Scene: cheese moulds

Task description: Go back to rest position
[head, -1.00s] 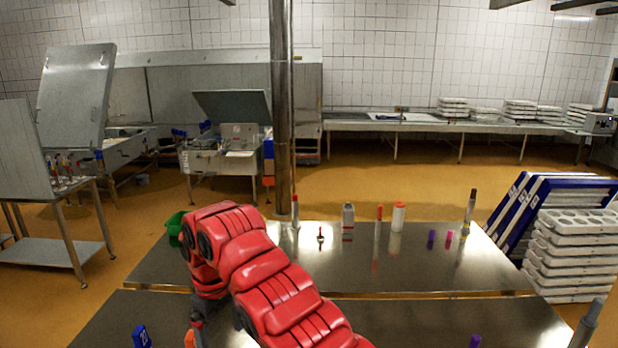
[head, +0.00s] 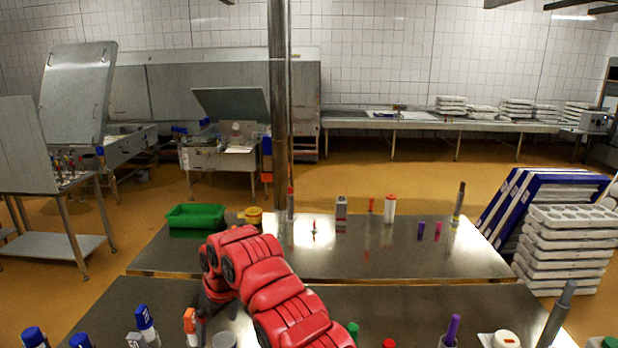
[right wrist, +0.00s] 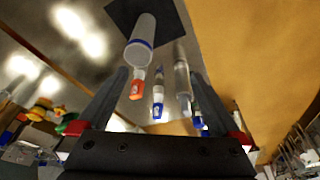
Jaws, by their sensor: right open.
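My right arm, red, reaches across the near table (head: 390,310) in the head view and bends downward at its far end. My right gripper (head: 203,318) is a small dark shape there, partly hidden by the arm, beside an orange-capped item (head: 190,322). In the right wrist view my right gripper (right wrist: 160,78) is open, its two dark fingers spread. A white cylinder (right wrist: 144,30), an orange-tipped item (right wrist: 138,85) and a blue-tipped item (right wrist: 157,105) show between the fingers, and I see no contact. My left gripper is not in view.
Blue-capped items (head: 145,322) and a purple-capped item (head: 452,328) stand on the near table. The far table (head: 370,262) holds a green tray (head: 195,216) and several small upright items. White moulds (head: 565,250) are stacked at the right. A metal post (head: 280,120) rises beyond the tables.

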